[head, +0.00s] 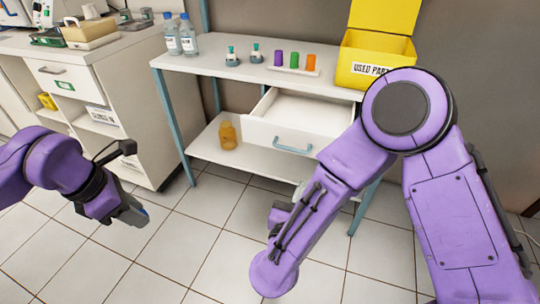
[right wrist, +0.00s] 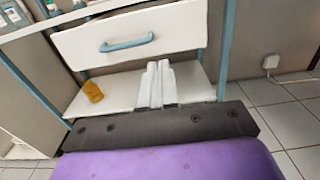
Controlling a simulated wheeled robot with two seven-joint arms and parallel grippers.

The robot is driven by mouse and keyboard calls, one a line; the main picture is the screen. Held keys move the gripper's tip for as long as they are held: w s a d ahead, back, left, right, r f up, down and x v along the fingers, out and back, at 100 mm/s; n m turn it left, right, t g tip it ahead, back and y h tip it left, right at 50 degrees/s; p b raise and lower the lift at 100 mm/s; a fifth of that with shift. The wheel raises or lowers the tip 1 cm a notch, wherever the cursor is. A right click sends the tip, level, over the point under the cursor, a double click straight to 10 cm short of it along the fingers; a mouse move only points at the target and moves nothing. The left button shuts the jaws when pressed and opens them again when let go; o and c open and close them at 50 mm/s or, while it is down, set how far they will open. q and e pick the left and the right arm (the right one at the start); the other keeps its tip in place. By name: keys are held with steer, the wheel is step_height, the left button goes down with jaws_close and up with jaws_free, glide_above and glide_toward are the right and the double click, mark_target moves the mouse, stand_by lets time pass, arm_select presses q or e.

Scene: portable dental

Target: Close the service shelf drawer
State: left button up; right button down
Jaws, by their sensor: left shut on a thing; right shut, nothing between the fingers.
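The service shelf drawer (head: 264,132) is pulled open below the shelf's top, with an empty inside and a blue handle (head: 293,146) on its white front. In the right wrist view the drawer front (right wrist: 180,28) and handle (right wrist: 127,45) lie beyond my right gripper (right wrist: 158,82). Its pale fingers are shut together, empty and apart from the drawer. In the head view my right arm mostly hides that gripper. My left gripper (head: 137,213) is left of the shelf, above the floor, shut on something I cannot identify.
The service shelf (head: 200,62) holds bottles (head: 180,35), small coloured items and a yellow used-parts box (head: 375,50). An amber bottle (head: 227,135) stands on the lower shelf. A white cabinet (head: 120,80) stands left. The tiled floor in front is clear.

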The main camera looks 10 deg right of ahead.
mark_target(318, 148)
arm_select(q)
steer(key=shift+r+p, duration=0.4)
arm_select(e)
steer(key=x, duration=1.3)
steer(key=shift+w+d, duration=0.25)
